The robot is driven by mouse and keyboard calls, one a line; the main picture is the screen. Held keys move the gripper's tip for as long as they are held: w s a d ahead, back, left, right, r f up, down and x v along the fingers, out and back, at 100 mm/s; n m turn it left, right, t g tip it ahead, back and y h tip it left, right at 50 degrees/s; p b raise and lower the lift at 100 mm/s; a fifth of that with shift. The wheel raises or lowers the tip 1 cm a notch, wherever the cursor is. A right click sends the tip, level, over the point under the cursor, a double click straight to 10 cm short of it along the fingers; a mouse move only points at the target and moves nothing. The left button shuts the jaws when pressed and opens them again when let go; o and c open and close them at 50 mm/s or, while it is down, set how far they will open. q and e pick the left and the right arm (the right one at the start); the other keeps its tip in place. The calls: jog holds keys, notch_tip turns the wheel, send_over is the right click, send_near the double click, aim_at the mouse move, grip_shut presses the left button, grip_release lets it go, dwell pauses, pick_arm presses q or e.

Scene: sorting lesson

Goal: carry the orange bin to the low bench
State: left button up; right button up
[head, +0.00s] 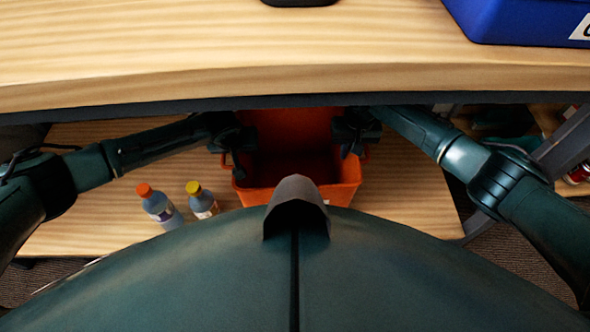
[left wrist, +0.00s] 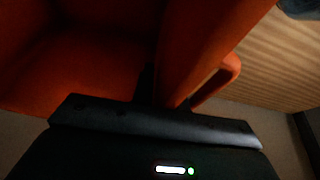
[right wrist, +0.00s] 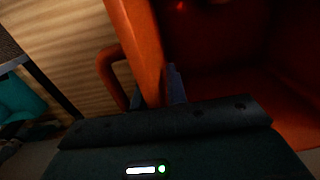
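The orange bin (head: 342,192) is upright and looks empty in the head view, below the near edge of the upper table. Its back is partly hidden by that table and my arms. My left gripper (head: 239,158) is at its left side wall and my right gripper (head: 350,145) at its right side wall. In the left wrist view the fingers straddle the bin's wall (left wrist: 190,50) beside a handle; in the right wrist view they straddle the opposite wall (right wrist: 138,35). Both look shut on it. The low bench (head: 400,195) lies under the bin; I cannot tell whether they touch.
Two bottles, one orange-capped (head: 160,207) and one yellow-capped (head: 202,202), stand on the bench left of the bin. The upper wooden table (head: 250,60) overhangs the bench and carries a blue bin (head: 520,22) at right. The bench right of the bin is clear.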

pick_arm(q)
grip_shut()
pick_arm(e)
grip_shut()
dwell(1.1)
pick_arm(q)
jog(key=shift+r, duration=0.15)
pick_arm(e)
jog(key=shift+r, duration=0.2)
